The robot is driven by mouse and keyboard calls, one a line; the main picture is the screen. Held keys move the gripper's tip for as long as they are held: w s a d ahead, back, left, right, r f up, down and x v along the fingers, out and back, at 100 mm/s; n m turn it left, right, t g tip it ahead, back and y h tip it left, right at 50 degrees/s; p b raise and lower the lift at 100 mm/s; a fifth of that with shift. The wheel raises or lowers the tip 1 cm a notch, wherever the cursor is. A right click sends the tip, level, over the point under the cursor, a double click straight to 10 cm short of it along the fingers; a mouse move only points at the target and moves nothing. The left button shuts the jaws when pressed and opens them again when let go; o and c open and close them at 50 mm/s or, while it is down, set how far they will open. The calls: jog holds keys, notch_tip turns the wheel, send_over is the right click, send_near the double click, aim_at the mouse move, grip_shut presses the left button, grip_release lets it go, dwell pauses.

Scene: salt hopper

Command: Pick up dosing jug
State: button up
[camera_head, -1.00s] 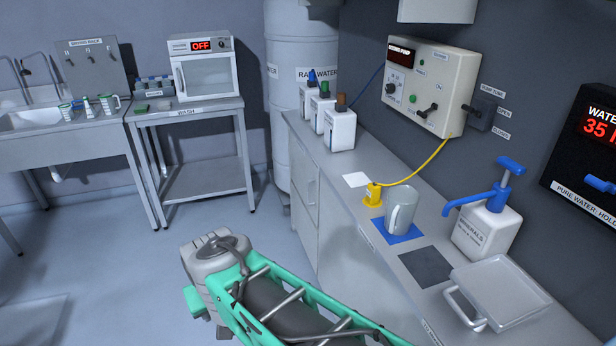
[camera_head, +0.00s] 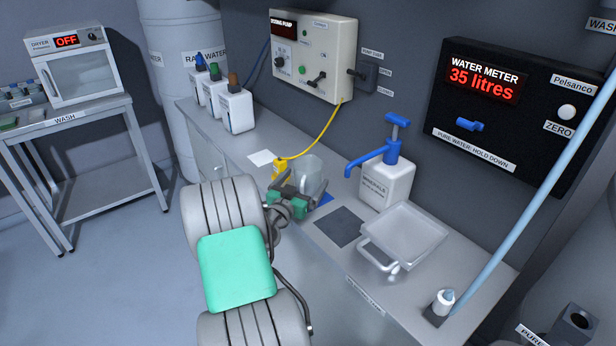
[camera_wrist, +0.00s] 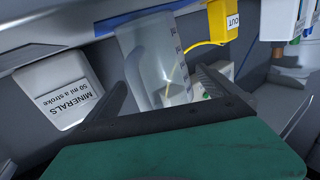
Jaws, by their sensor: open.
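The dosing jug (camera_head: 309,170) is a clear grey jug standing on a blue mat (camera_head: 325,199) on the counter, partly hidden behind my gripper. My gripper (camera_head: 302,184) is open at the jug's near side. In the wrist view the jug (camera_wrist: 150,55) shows between the two dark fingers of my gripper (camera_wrist: 162,82), with marks along its side. I cannot tell whether either finger touches it.
The yellow hose outlet (camera_head: 279,168) is close to the jug's left. The minerals pump bottle (camera_head: 386,183) stands to its right, with a dark square (camera_head: 340,227) and a handled tray (camera_head: 405,237) nearer. White bottles (camera_head: 236,108) stand at the far left of the counter.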

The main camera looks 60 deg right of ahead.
jog(key=shift+d+r, duration=0.1)
jog(key=shift+d, duration=0.7)
jog(key=shift+c, duration=0.2)
jog(key=c, duration=1.4)
